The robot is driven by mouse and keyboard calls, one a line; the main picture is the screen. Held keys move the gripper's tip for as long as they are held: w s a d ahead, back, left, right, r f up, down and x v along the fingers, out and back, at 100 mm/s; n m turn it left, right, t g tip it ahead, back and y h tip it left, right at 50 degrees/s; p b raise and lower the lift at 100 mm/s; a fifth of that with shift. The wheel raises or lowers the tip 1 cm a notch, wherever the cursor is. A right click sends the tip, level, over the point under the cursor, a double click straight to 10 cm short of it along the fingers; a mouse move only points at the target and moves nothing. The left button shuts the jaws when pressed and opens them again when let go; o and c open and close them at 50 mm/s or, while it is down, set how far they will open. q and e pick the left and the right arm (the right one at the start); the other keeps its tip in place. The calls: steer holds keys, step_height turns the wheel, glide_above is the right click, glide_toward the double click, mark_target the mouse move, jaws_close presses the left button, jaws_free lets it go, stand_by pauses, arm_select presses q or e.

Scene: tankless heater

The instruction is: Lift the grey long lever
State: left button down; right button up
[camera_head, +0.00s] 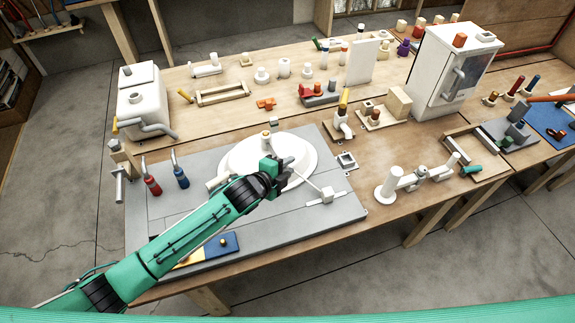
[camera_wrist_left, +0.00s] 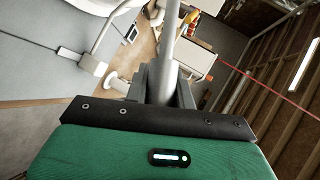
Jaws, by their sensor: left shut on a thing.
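My left gripper (camera_head: 290,170) is above the white round basin on the grey panel, and its fingers look dark grey and close together. In the left wrist view, a thick grey bar, which looks to be the grey long lever (camera_wrist_left: 168,45), runs out between the fingers (camera_wrist_left: 168,85); the gripper is shut on it. Its far end is out of frame and its base is hidden. In the head view the lever is mostly hidden by the gripper. My right gripper is not in view.
The white round basin (camera_head: 245,155) sits on the grey panel (camera_head: 300,215). A thin pale bent rod (camera_head: 308,182) runs down to a white block (camera_head: 327,194). Red (camera_head: 153,187) and blue (camera_head: 182,178) handles stand at left. A white heater box (camera_head: 450,75) stands at the back right.

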arm_select(q)
steer(key=shift+w+r, duration=0.1)
steer(key=shift+r, duration=0.15)
steer(key=c, duration=1.2)
jaws_free()
steer(key=shift+o, duration=0.2)
steer(key=shift+f, duration=0.1)
steer(key=shift+s+a, duration=0.35)
steer(key=shift+s, duration=0.05)
steer(key=b+v, duration=0.4)
steer(key=v, duration=0.9)
steer(key=shift+r, duration=0.25)
steer(key=shift+d, duration=0.1)
